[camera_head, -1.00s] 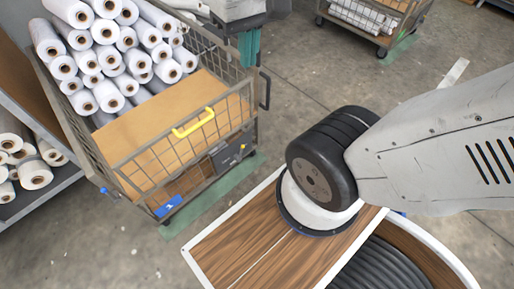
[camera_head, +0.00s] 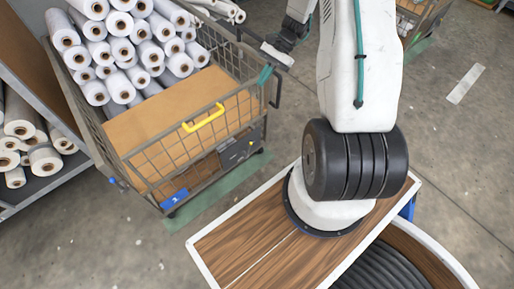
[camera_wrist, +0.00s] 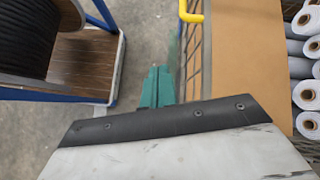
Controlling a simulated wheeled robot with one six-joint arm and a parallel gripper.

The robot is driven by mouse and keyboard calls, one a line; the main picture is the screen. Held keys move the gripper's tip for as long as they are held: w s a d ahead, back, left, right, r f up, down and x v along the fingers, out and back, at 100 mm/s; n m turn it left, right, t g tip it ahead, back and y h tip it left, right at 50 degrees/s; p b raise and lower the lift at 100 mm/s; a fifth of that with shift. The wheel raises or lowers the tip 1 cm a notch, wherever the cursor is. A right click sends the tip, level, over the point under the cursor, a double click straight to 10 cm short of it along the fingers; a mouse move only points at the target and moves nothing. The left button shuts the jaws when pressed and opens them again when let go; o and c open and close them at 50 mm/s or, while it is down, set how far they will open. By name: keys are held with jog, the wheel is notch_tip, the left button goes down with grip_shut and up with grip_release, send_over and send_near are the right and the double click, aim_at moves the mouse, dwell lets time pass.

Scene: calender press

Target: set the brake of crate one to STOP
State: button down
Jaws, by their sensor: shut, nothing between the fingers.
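The wire crate (camera_head: 150,170) stands left of centre in the head view, with a yellow handle (camera_head: 203,117) on its near side and a blue label (camera_head: 173,198) low on it, its white mark too small to read surely. A dark panel (camera_head: 238,150) sits low at the right of that side; I cannot make out a brake lever or its setting. My gripper (camera_head: 264,75) is beside the crate's right end, its teal fingers closed together and empty. The fingers also show in the wrist view (camera_wrist: 157,88), above floor, with the yellow handle (camera_wrist: 190,12) to their upper right.
White rolls (camera_head: 125,45) fill the crate's back, beside a brown board (camera_head: 165,105). A rack of rolls (camera_head: 45,158) stands at left. A dark push handle (camera_head: 275,90) juts from the crate's right end. Another cart (camera_head: 418,20) stands at the back right. Floor to the right is open.

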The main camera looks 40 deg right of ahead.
jog(key=s+d+f+m+t, duration=0.25)
jog(key=f+m, duration=0.25)
jog(key=f, duration=0.9)
jog(key=s+d+f+m+t, duration=0.1)
jog(key=d+f+m+t, duration=0.35)
jog(key=f, duration=1.05)
jog(key=s+d+f+m+t, duration=0.15)
jog(key=f+m, duration=0.45)
jog(key=f, duration=0.8)
jog(key=w+r+x, duration=0.1)
jog(key=r+x, duration=0.1)
jog(key=x, duration=1.1)
jog(key=shift+a+h, duration=0.25)
jog(key=shift+h, duration=0.15)
jog(key=shift+s+m, duration=0.1)
jog(key=shift+m, duration=0.15)
